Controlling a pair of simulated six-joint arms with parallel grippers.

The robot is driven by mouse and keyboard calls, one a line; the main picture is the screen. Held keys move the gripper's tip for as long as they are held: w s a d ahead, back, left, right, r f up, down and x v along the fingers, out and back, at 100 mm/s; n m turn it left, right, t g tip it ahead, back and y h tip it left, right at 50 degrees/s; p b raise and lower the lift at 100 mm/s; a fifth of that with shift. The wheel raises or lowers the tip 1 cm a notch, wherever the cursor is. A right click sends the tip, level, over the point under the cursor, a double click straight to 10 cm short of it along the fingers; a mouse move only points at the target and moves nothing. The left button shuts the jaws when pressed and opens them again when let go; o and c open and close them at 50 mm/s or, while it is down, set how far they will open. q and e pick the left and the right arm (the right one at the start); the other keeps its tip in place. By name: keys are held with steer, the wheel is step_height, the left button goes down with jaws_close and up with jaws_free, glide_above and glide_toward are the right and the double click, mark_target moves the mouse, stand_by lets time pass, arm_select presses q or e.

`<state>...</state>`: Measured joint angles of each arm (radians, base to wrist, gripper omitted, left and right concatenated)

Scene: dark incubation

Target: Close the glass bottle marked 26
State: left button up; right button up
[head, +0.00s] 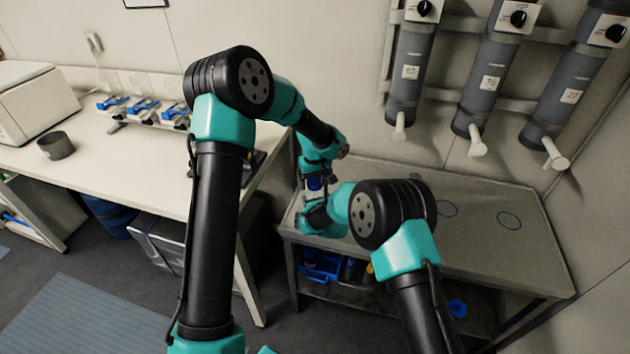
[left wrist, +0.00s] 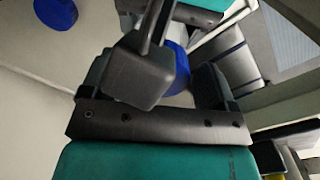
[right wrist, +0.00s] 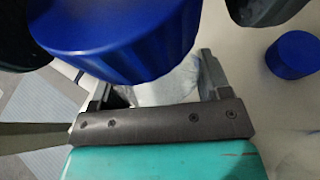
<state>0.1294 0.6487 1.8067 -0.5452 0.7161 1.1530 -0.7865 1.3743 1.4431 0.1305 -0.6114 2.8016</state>
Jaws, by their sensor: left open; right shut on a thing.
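My right gripper (head: 312,216) is shut on a pale glass bottle (right wrist: 172,84), which is mostly hidden by the gripper and the cap. No number is readable on it. A ribbed blue cap (right wrist: 120,45) is over the bottle's top in the right wrist view; I cannot tell whether it is tight. The cap also shows small in the head view (head: 315,184) and partly in the left wrist view (left wrist: 178,62). My left gripper (head: 318,172) is open at the cap. Its fingers are apart, on either side of the cap in the right wrist view.
Another blue round piece (right wrist: 293,55) sits on the pale surface nearby. The grey bench (head: 480,255) has free room at right, with thin ring marks. Numbered cylinders (head: 485,85) with spouts hang above it. A white bench (head: 110,165) at left holds a grey pot (head: 56,146).

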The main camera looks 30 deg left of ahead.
arm_select(q)
steer(key=shift+r, duration=0.1)
steer(key=shift+r, duration=2.15)
steer(key=shift+c, duration=0.4)
steer(key=shift+r+n, duration=0.6)
steer(key=shift+n, duration=0.5)
step_height(320, 180, up, 2)
steer(key=n, duration=0.4)
steer(key=shift+r, duration=0.15)
steer(key=shift+f, duration=4)
